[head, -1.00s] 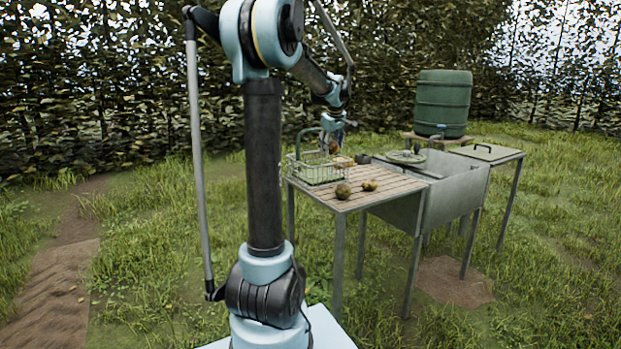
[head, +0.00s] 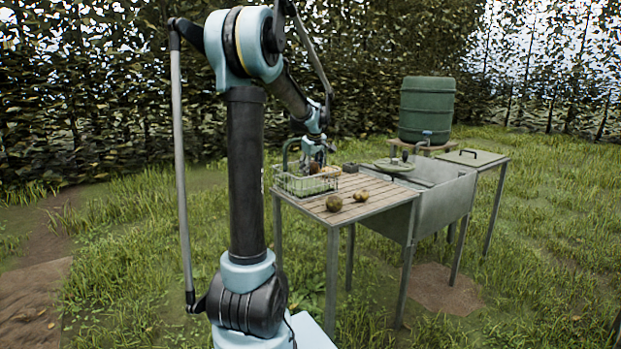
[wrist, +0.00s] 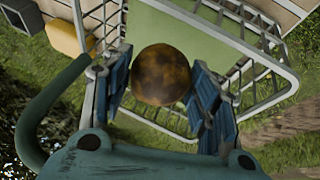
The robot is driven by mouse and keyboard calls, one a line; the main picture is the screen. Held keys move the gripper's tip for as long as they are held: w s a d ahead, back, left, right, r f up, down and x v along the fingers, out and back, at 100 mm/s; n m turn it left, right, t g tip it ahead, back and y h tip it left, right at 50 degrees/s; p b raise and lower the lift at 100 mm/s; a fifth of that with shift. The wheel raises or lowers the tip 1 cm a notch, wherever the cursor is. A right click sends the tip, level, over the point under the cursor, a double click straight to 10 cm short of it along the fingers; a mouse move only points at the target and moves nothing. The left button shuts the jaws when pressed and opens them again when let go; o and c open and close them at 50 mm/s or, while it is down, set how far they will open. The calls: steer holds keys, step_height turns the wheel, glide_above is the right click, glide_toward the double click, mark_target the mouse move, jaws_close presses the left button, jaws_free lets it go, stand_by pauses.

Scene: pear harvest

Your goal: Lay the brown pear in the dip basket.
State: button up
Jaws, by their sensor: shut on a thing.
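The brown pear (wrist: 161,75) is mottled and round, held between the two blue finger pads of my gripper (wrist: 163,92) in the wrist view. In the head view the pear (head: 314,168) is a small dark spot under my gripper (head: 315,160). In the wrist view the basket's rim and wire wall (wrist: 245,35) lie below and around the pear. I cannot tell how far the pear is above the basket floor.
Two other pears (head: 334,203) lie on the slatted table (head: 365,205), right of the basket. A metal sink (head: 445,200) joins the table at the right. A green barrel (head: 427,108) stands behind it. A yellow block (wrist: 65,37) and a dark crate-like item (wrist: 22,15) sit beside the basket.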

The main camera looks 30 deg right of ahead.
mark_target(312, 174)
steer(key=shift+f, duration=1.85)
steer(key=shift+f, duration=0.6)
steer(key=o, duration=1.3)
steer(key=shift+c, duration=0.2)
steer(key=shift+r, duration=0.1)
steer(key=shift+r, duration=0.3)
steer(key=v, duration=1.2)
steer(key=shift+r, duration=0.2)
